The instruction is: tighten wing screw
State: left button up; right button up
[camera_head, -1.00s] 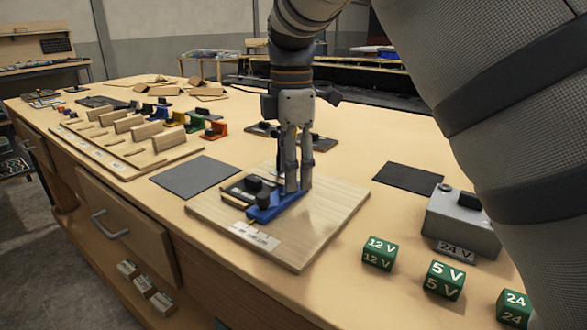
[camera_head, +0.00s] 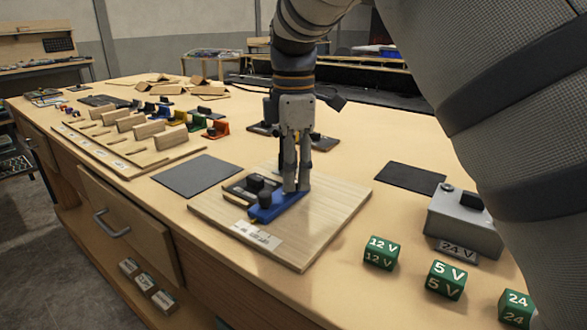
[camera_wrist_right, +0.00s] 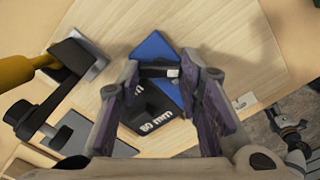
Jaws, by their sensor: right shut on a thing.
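My right gripper (camera_head: 294,188) points straight down over the blue piece (camera_head: 268,208) on the light wooden board (camera_head: 330,205). In the right wrist view, the gripper's two fingers (camera_wrist_right: 165,80) stand on either side of a small dark wing screw (camera_wrist_right: 158,72) and are shut on it. The screw sits over the blue piece (camera_wrist_right: 153,47) and beside a black part with white "mm" lettering (camera_wrist_right: 153,110). In the head view the fingers hide the screw. My left gripper is not seen.
A grey box (camera_head: 462,228) and green voltage cubes (camera_head: 381,252) stand to the right. Dark mats (camera_head: 195,175) lie on both sides of the board. A wooden rack (camera_head: 115,155) with coloured parts is at the left. My arm covers the upper right.

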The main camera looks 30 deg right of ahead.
jog(key=m, duration=0.5)
jog(key=shift+r+m, duration=0.1)
jog(key=shift+m, duration=2.1)
jog(key=shift+w, duration=0.1)
jog(key=o, duration=1.2)
jog(key=shift+c, duration=0.2)
notch_tip(320, 180, up, 12)
